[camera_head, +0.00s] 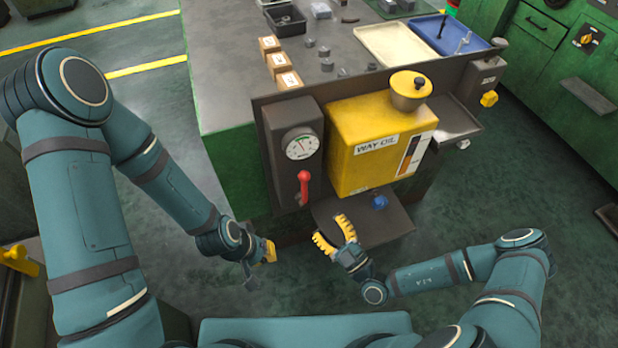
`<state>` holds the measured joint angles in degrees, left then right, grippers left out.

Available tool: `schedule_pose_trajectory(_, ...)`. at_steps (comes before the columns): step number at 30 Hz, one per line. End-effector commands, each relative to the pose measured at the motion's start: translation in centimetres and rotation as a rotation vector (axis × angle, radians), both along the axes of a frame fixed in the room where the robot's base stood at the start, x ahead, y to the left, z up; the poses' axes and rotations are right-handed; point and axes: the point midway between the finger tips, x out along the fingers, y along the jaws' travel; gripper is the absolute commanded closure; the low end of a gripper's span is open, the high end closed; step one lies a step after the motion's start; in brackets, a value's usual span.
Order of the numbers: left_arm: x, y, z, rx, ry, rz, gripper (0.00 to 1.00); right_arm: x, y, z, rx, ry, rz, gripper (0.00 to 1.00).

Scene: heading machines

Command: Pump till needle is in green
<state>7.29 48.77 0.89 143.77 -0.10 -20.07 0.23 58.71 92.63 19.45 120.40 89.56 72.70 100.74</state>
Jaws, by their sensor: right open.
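A round white pressure gauge (301,147) sits on the dark box on the bench's front. Its face is small; I cannot make out surely where the needle stands against the green. Below it a pump lever with a red grip (304,182) stands about upright. The yellow WAY OIL tank (372,155) is to its right. My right gripper (328,228), with yellow fingers, is open and empty, below and a little right of the lever, apart from it. My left gripper (268,251) is lower left of the lever, touching nothing visible; its finger gap is unclear.
A dark drip tray (385,228) juts out under the tank, close by my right gripper, with a blue knob (379,202) above it. The bench top (230,60) holds small boxes, metal parts, a cream tray (398,48) and a blue tray (452,38). The floor left is clear.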

Motion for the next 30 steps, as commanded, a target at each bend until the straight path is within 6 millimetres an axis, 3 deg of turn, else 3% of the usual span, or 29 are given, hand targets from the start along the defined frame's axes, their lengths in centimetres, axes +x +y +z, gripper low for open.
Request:
schedule_pose_trajectory(3, 0.0, 0.0, -0.2, 0.0, -0.001, 0.0, 1.0, 0.0, 0.4, 0.1, 0.244, 0.115, 0.022, 0.52)
schedule_pose_trajectory(9, 0.1, 0.0, -0.3, 0.0, -0.002, 0.001, 1.0, 0.1, 0.5, 0.3, 0.464, 0.207, 0.055, 0.52)
schedule_pose_trajectory(17, 0.1, 0.0, -0.3, 0.0, -0.002, 0.001, 1.0, 1.7, 1.4, 1.2, 0.492, 0.216, 0.063, 0.52)
schedule_pose_trajectory(30, 0.1, 0.0, -0.3, 0.0, -0.002, 0.001, 1.0, 8.4, 5.2, 4.4, 0.489, 0.215, 0.064, 0.52)
